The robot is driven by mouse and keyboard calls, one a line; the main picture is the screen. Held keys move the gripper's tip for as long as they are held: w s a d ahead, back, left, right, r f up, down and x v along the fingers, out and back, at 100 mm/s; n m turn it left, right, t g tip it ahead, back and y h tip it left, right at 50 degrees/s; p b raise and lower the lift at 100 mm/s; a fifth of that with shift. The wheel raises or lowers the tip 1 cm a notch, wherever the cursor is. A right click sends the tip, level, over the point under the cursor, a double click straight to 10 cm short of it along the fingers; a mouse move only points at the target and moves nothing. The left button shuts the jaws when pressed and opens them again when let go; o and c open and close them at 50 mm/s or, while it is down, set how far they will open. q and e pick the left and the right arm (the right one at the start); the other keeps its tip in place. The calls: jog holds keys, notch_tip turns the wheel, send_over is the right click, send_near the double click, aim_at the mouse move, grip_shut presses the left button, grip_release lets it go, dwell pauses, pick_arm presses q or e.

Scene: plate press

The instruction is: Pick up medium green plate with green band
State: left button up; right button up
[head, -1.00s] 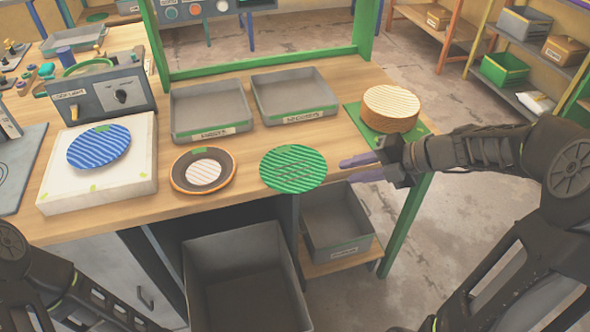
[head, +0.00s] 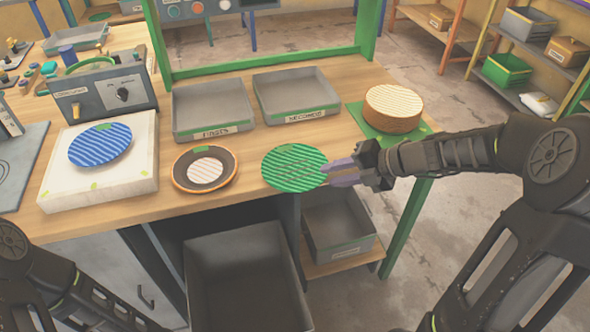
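The green striped plate (head: 290,166) lies on the wooden table near its front edge, right of a dark plate. My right gripper (head: 342,172) is at the plate's right rim. Its purple fingers look apart, one above the other in the picture, with their tips at or over the rim. I cannot tell whether they touch the plate. My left arm shows at the lower left, but its gripper is out of view.
A dark orange-rimmed plate (head: 206,170) is just left. A blue striped plate (head: 100,146) lies on a white block (head: 135,186). Two grey trays (head: 212,134) stand behind. A round stack (head: 393,108) sits on a green mat (head: 364,124). Grey bins (head: 243,245) stand below the table's front edge.

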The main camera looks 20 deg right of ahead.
jog(key=shift+x, duration=0.95)
grip_shut()
